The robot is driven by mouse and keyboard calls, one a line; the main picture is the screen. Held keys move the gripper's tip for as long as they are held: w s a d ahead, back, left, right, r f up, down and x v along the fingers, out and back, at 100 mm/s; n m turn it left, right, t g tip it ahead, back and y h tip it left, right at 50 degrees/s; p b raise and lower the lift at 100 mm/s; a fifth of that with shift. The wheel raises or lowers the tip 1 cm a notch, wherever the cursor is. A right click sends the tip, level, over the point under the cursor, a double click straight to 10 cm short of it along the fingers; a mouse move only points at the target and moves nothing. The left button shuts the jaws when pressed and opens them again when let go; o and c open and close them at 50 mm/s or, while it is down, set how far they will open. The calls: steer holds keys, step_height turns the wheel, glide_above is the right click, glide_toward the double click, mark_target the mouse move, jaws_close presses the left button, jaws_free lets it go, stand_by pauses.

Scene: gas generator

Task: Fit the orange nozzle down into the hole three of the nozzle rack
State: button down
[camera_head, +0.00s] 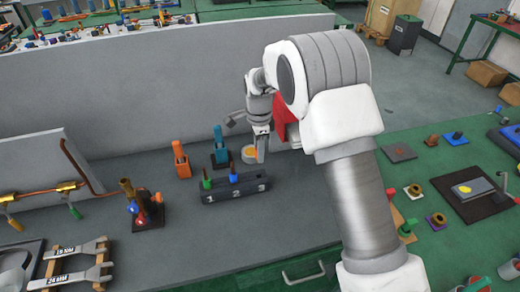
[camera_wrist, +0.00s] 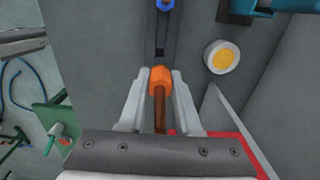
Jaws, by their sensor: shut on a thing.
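The nozzle rack (camera_head: 236,194) is a dark block marked 1, 2 and 3 on the grey bench. A green nozzle (camera_head: 206,178) stands upright at hole one and a blue nozzle (camera_head: 233,173) at hole two. Hole three, at the right end, has no nozzle in it. My gripper (camera_head: 261,150) points down above that end. In the wrist view my gripper (camera_wrist: 160,85) is shut on the orange nozzle (camera_wrist: 160,79), with its brown stem between the fingers. The rack (camera_wrist: 161,38) and the blue nozzle (camera_wrist: 164,5) show beyond the orange tip. The fingers hide the orange nozzle in the head view.
A white round container with a yellow centre (camera_head: 249,154) stands behind the rack, near my gripper. A teal tool (camera_head: 219,155) and an orange tool (camera_head: 181,160) stand behind the rack to the left. A grey wall panel (camera_head: 150,92) rises behind. Bench space in front is clear.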

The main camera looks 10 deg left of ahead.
steer(key=shift+f+b, duration=1.95)
steer(key=shift+f, duration=0.95)
steer(key=shift+f+b, duration=1.15)
steer(key=shift+f, duration=0.45)
steer(key=c, duration=0.5)
jaws_free()
step_height(320, 180, up, 17)
steer(key=shift+r, duration=0.3)
